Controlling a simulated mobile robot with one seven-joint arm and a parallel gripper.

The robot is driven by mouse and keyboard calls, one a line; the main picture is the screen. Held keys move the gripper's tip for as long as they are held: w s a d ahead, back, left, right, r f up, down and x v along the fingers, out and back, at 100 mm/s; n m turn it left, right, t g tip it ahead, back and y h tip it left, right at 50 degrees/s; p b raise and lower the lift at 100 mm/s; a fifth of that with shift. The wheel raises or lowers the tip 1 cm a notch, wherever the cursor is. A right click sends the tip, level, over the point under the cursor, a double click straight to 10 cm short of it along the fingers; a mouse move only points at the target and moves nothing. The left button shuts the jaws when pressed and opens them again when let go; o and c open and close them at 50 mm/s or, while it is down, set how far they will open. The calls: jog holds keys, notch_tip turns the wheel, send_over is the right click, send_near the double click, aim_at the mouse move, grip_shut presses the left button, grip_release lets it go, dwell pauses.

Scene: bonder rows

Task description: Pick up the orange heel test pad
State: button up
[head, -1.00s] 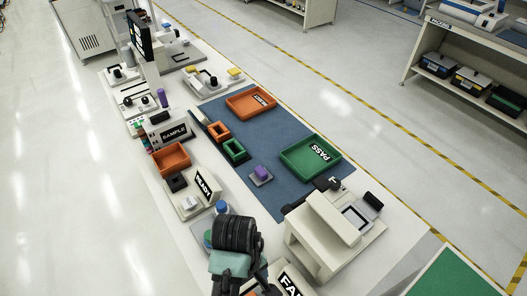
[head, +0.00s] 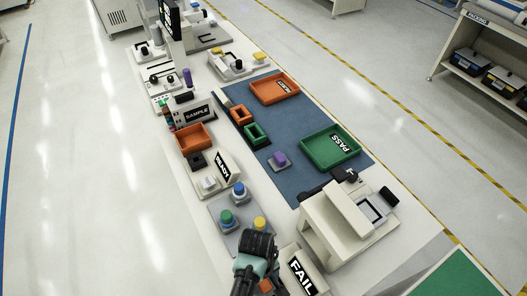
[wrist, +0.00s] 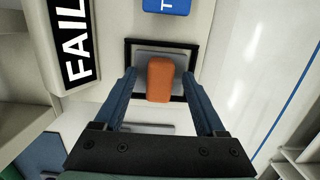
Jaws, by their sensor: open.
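The orange heel test pad (wrist: 160,84) is a small rounded block in the wrist view. It sits over a grey plate with a black frame (wrist: 197,58). My gripper (wrist: 160,74) is open, with one blue finger on each side of the pad. Small gaps show between fingers and pad, and I cannot tell how far above or below it the tips are. In the head view my dark wrist shows at the bottom, with a small orange patch beside it that I cannot identify surely.
The FAIL sign (head: 303,278) stands just right of my wrist; it also shows in the wrist view (wrist: 73,40). A blue block (wrist: 167,5) lies beyond the pad. A grey tray (head: 226,222) with coloured knobs and a white stand (head: 330,228) are nearby.

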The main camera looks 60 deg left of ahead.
jog(key=shift+c, duration=0.3)
grip_shut()
dwell(0.3)
